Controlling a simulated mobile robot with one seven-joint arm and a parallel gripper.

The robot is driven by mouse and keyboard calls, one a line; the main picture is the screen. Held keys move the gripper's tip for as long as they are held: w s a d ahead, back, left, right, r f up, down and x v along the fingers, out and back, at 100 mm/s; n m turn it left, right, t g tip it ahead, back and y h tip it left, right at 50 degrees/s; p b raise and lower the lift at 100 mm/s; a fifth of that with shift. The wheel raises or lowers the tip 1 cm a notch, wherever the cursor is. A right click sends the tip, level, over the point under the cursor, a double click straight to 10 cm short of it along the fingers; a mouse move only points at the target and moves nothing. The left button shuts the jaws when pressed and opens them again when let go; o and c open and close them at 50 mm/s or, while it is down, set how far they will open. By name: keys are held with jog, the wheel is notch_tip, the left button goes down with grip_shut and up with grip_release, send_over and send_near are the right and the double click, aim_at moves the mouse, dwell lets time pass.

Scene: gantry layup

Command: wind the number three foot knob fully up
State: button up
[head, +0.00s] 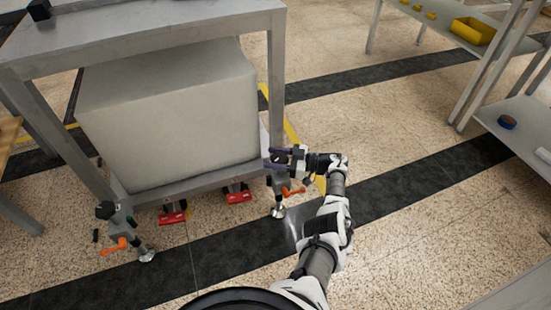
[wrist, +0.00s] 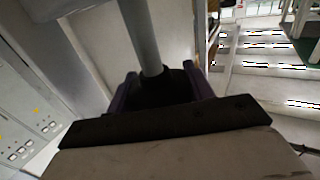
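My gripper (head: 275,158) is level at the right front leg of the machine stand, with purple fingers spread apart. In the wrist view my gripper (wrist: 164,88) has a dark knob (wrist: 160,88) between its fingers, with a grey rod (wrist: 146,40) rising from it. The knob nearly fills the gap; whether both fingers press on it is unclear. In the head view my gripper largely hides this knob. Below it are an orange lever (head: 293,191) and a round metal foot (head: 278,212) on the floor. No number is readable on it.
The left front foot has a black knob (head: 105,210), an orange lever (head: 115,245) and a metal pad (head: 147,256). Two red blocks (head: 172,217) (head: 238,197) sit under the grey stand (head: 150,45). Shelving (head: 520,115) stands at right. Floor between is clear.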

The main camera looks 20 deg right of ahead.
jog(key=o, duration=0.4)
jog(key=shift+c, duration=0.2)
jog(key=b+v, duration=0.6)
jog(key=v, duration=0.7)
jog(key=shift+s+d+b, duration=0.25)
jog(key=shift+d+b, duration=0.05)
